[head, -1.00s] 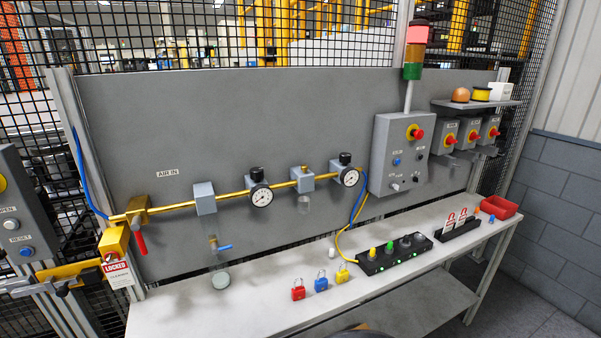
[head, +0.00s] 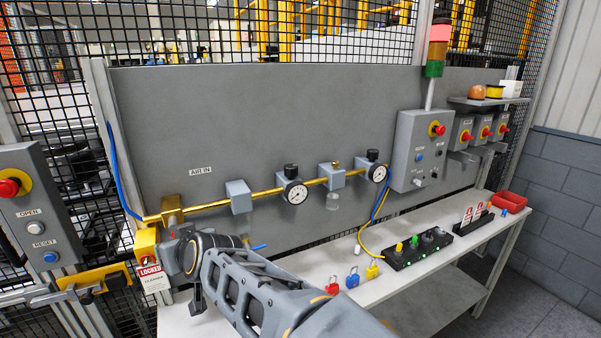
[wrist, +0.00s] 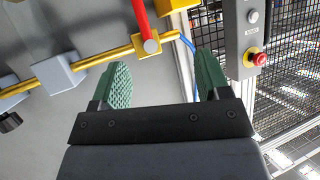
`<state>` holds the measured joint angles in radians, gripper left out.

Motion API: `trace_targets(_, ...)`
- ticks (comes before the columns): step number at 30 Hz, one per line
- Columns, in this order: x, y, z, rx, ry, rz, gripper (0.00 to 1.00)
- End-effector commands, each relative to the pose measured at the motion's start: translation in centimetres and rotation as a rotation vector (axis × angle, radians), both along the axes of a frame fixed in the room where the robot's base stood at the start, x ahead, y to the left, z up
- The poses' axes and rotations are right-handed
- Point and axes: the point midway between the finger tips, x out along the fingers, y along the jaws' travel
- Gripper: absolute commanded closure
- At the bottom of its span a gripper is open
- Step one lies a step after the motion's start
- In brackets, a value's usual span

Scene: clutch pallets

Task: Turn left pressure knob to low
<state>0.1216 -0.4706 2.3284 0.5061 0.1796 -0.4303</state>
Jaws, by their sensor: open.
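The left pressure knob (head: 291,170) is a black cap on top of the left round gauge (head: 297,193), on the yellow pipe of the grey panel. A black knob (wrist: 9,121) shows at the left edge of the wrist view, likely the same one. My gripper (wrist: 163,81) is open with two green ribbed pads and nothing between them. It is near the panel's left end, by the red valve handle (wrist: 140,18), well apart from the knob. In the head view my arm hides the handle, and the fingers cannot be made out. The knob's setting is too small to read.
A second gauge (head: 377,173) with a black knob is farther right. A grey block (head: 239,196) sits on the pipe between the valve and left gauge. Padlocks (head: 352,279) stand on the bench. A button box (head: 37,216) is at the left. The space before the left gauge is clear.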

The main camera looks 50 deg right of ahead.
Motion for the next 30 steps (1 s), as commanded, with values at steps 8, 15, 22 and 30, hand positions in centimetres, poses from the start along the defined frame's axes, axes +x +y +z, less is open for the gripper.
trace_targets(8,3.1,-14.7,5.3,-0.187,-0.368,-0.612,0.3)
trace_targets(15,-0.5,-22.0,5.2,-0.325,-0.35,-1.022,0.3)
trace_targets(22,-1.5,-25.0,4.9,-0.367,-0.311,-1.146,0.3)
trace_targets(30,0.2,-29.7,5.0,-0.367,-0.31,-1.147,0.3)
